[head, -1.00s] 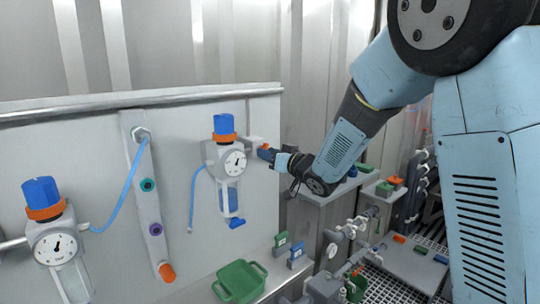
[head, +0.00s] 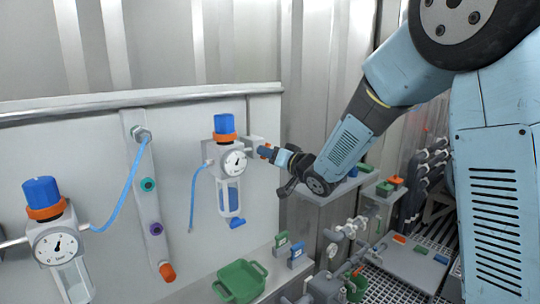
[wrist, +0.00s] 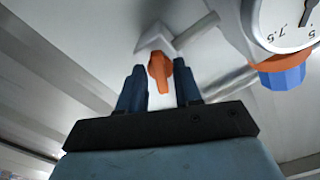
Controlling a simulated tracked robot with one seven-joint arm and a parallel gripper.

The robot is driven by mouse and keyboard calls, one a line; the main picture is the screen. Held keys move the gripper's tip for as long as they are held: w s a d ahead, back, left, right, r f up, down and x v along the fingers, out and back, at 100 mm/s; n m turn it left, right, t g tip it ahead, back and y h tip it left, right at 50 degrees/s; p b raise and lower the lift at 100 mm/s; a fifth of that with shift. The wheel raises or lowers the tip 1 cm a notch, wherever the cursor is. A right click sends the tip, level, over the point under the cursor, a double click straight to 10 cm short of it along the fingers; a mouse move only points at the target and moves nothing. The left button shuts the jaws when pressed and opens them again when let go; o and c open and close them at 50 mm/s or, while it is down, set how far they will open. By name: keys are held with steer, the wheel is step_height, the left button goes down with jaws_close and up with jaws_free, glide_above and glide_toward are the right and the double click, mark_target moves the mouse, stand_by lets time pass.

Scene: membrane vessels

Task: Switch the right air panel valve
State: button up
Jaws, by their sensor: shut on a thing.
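The right air panel valve has an orange handle (wrist: 159,72) on a grey body beside the right regulator (head: 229,160), which has a blue knob, an orange ring and a round gauge. My gripper (wrist: 160,84) has its two dark blue fingers on either side of the handle and is shut on it. In the head view my gripper (head: 272,154) reaches the valve from the right, and its fingers hide most of the handle. The gauge (wrist: 284,22) shows upside down at the upper right of the wrist view.
A left regulator (head: 56,243) and a grey manifold bar (head: 150,205) with a blue hose are on the same white panel (head: 90,150). A green tray (head: 240,281) sits on the ledge below. Pipes and a grey shelf (head: 325,190) lie below and behind my arm.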

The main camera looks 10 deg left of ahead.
steer(key=m, duration=1.2)
steer(key=shift+d+f+m, duration=0.1)
steer(key=shift+d+m, duration=0.05)
steer(key=shift+m, duration=0.15)
stand_by(0.4)
steer(key=o, duration=0.7)
steer(key=shift+w, duration=0.1)
steer(key=v, duration=1.3)
steer(key=shift+s+d, duration=0.2)
steer(key=shift+s, duration=0.15)
